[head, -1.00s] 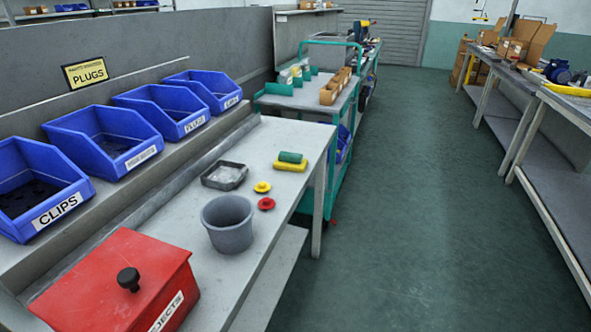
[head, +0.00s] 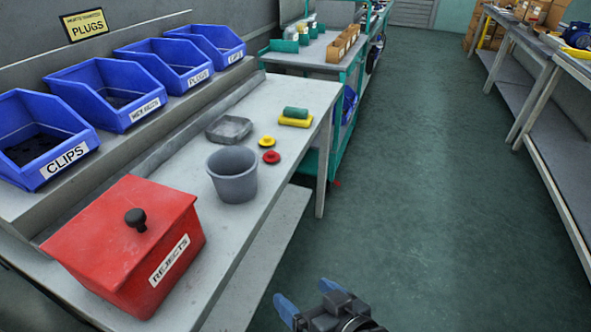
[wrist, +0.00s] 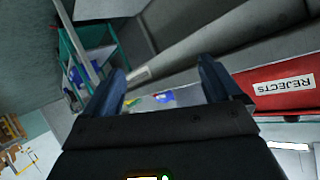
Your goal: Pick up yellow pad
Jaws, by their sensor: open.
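The yellow pad (head: 295,122) lies flat on the grey workbench (head: 290,92), near its far right edge in the head view. A green roll-shaped piece (head: 296,113) rests on top of it and hides part of its upper face. My gripper (head: 308,297) is at the bottom of the head view, over the floor side of the bench. It is well apart from the pad and empty. In the wrist view its two blue fingers (wrist: 165,75) stand spread with nothing held between them. I cannot make out the pad in the wrist view.
A yellow knob (head: 267,141), a red knob (head: 271,157), a grey tray (head: 229,129) and a grey bucket (head: 232,176) stand near the pad. A red rejects box (head: 120,245) is nearer. Blue bins (head: 118,95) line the shelf. The green aisle floor (head: 420,200) is clear.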

